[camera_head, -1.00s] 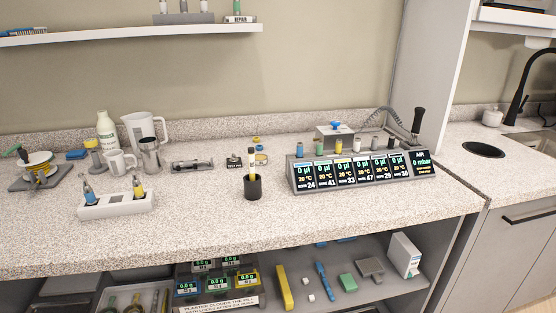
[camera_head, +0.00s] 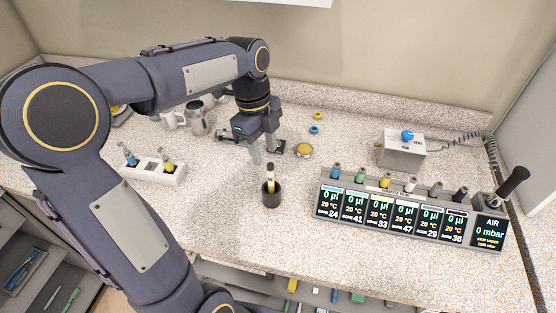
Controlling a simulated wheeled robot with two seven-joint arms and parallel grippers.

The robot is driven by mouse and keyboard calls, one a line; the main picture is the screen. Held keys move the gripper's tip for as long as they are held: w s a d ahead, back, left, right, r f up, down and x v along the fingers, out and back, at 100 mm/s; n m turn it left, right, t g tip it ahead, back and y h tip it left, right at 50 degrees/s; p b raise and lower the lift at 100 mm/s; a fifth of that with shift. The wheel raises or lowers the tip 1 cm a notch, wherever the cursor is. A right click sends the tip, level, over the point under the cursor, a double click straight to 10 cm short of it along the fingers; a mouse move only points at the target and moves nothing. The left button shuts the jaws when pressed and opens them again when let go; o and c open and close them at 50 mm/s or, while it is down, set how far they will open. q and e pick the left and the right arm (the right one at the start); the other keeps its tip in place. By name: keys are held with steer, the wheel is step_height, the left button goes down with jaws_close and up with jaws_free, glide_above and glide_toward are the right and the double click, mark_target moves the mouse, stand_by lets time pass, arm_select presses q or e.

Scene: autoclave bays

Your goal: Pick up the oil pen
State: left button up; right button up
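The oil pen (camera_head: 269,178) is a pale pen with a yellow band, standing upright in a small round black holder (camera_head: 271,199) on the speckled counter. My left gripper (camera_head: 264,152) hangs just behind and above the pen in the head view, its fingers pointing down. Its two fingers are apart with nothing seen between them, and I see no contact with the pen. The lower part of the pen is hidden inside the holder. My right gripper is not in view.
A row of display units (camera_head: 396,216) stands to the right, with a grey box with a blue knob (camera_head: 401,152) behind it. A white two-slot stand (camera_head: 150,173) is at the left. A small round yellow-topped dish (camera_head: 304,150) lies behind the pen. The counter in front of the holder is clear.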

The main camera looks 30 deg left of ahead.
mark_target(270, 165)
arm_select(q)
steer(key=f, duration=0.2)
steer(key=d+f, duration=0.1)
steer(key=f, duration=0.1)
steer(key=d+f+p, duration=0.1)
steer(key=f, duration=0.1)
steer(key=shift+s+d+f, duration=0.1)
steer(key=shift+s+f, duration=0.05)
steer(key=shift+s, duration=0.05)
steer(key=shift+f, duration=0.35)
jaws_close()
